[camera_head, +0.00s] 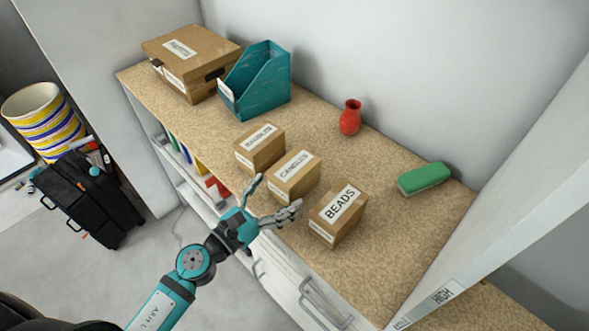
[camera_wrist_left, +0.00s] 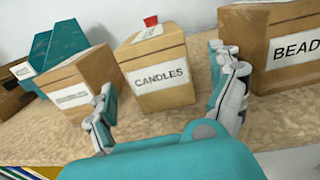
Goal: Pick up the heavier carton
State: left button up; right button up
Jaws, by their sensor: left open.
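Three small brown cartons stand in a row on the speckled shelf top. The carton labelled CANDLES (camera_head: 292,178) is in the middle. The carton labelled BEADS (camera_head: 338,216) is nearest the front right, and a third carton (camera_head: 260,148) with a hard-to-read label is at the left. My left gripper (camera_head: 273,193) is open and empty, just in front of the candles carton. In the left wrist view, the candles carton (camera_wrist_left: 155,72) shows between and beyond the fingers, apart from them. The beads carton (camera_wrist_left: 275,45) is at the right edge there, partly cut off. My right gripper is not in view.
A teal magazine file (camera_head: 258,82) and a larger brown box (camera_head: 190,62) stand at the back left. A red vase (camera_head: 350,117) and a green brush-like block (camera_head: 425,178) are behind the cartons. A white upright panel (camera_head: 490,170) bounds the right side.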

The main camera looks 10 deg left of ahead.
aim_at(291, 178)
pick_arm(q)
jog(key=x, duration=0.1)
jog(key=p+x, duration=0.1)
jog(key=x, duration=0.1)
jog(key=r+p+x, duration=0.1)
jog(key=x, duration=0.1)
jog(key=shift+w+d+f, duration=0.1)
jog(key=shift+w+f, duration=0.1)
jog(key=shift+w, duration=0.1)
jog(key=shift+s, duration=0.1)
jog(key=shift+c, duration=0.4)
jog(key=shift+c, duration=1.1)
jog(key=c, duration=1.3)
jog(key=shift+r, duration=0.1)
jog(key=shift+c, duration=0.5)
